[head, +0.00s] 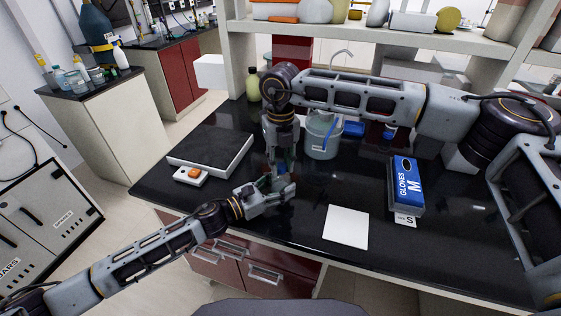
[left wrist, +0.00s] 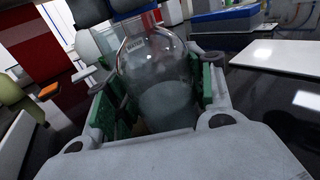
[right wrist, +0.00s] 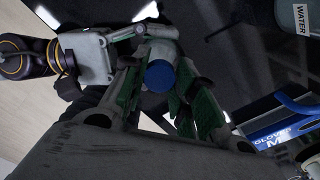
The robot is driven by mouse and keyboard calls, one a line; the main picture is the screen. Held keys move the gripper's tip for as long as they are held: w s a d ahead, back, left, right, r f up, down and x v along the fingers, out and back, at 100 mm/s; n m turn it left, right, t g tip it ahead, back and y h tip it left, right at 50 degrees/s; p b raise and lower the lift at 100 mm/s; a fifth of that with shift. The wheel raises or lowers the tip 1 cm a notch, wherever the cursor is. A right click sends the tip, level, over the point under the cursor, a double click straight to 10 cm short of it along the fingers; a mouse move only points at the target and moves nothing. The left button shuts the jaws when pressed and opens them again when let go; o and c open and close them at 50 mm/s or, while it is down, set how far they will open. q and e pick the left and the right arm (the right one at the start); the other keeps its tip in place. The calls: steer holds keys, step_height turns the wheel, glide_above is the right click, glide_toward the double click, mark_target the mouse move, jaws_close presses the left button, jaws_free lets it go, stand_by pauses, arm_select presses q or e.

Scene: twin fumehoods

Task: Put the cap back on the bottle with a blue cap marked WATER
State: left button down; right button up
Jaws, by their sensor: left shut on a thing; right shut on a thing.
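In the head view my left gripper (head: 277,190) is low over the black bench, shut on the bottle. My right gripper (head: 281,163) points down from directly above it. In the right wrist view the round blue cap (right wrist: 160,76) sits between the fingers of my right gripper (right wrist: 165,90), which is shut on it. The cap is above the bottle; I cannot tell whether it touches the neck, which is hidden.
A black-topped plate device (head: 211,149) is at left. A white square (head: 346,227) and a blue glove box (head: 406,185) lie at right. The bench's front edge is near.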

steer(key=m, duration=0.5)
steer(key=shift+m, duration=0.3)
steer(key=m, duration=0.5)
steer(key=shift+d, duration=0.1)
steer(key=m, duration=1.2)
steer(key=shift+s, duration=0.1)
steer(key=o, duration=0.6)
steer(key=shift+r, duration=2.2)
